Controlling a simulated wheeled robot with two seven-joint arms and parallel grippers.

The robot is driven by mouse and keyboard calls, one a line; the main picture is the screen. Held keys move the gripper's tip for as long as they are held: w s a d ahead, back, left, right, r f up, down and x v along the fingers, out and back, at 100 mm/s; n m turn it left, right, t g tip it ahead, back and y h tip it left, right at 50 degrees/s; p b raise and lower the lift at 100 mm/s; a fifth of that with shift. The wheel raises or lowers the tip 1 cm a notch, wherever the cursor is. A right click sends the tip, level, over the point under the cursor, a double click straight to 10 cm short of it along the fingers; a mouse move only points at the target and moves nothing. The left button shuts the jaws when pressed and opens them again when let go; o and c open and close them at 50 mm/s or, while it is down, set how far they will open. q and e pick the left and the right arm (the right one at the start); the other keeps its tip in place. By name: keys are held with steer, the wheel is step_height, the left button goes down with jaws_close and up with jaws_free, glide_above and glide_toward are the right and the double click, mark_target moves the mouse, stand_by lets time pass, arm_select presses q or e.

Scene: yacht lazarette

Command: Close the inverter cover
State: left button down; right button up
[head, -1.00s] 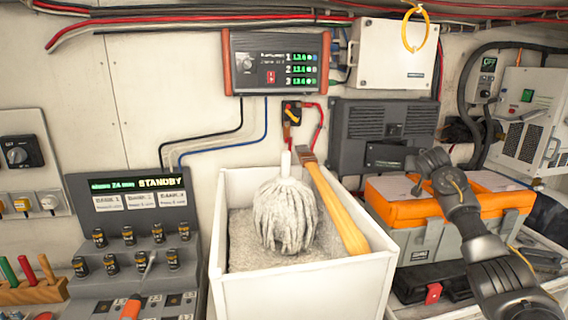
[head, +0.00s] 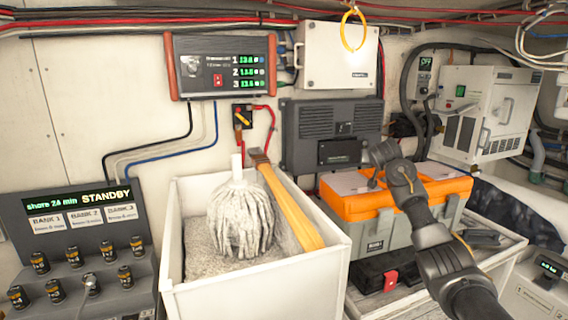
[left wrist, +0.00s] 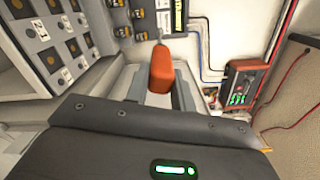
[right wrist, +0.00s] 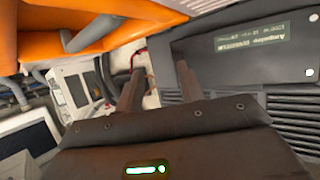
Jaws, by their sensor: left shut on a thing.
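The inverter (head: 306,128) is a dark grey vented box on the back wall. A darker panel (head: 340,152) sits at its lower front. Its INVERTER label shows close up on the panel in the right wrist view (right wrist: 200,45); I cannot tell whether this panel is the cover or how far it stands open. My right gripper (head: 382,166) is over the toolbox, below and right of the inverter. Its fingers (right wrist: 158,85) are apart and empty. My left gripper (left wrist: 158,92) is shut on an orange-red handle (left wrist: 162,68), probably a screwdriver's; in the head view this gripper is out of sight.
An orange-lidded toolbox (head: 350,202) stands under the inverter. A white bin (head: 255,290) with a mop (head: 243,220) and a wooden handle is left of it. A battery panel (head: 85,205) is far left. A yellow ring (head: 353,30) hangs above.

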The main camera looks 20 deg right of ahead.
steer(key=b+v, duration=0.3)
steer(key=v, duration=0.6)
steer(key=shift+a, duration=0.65)
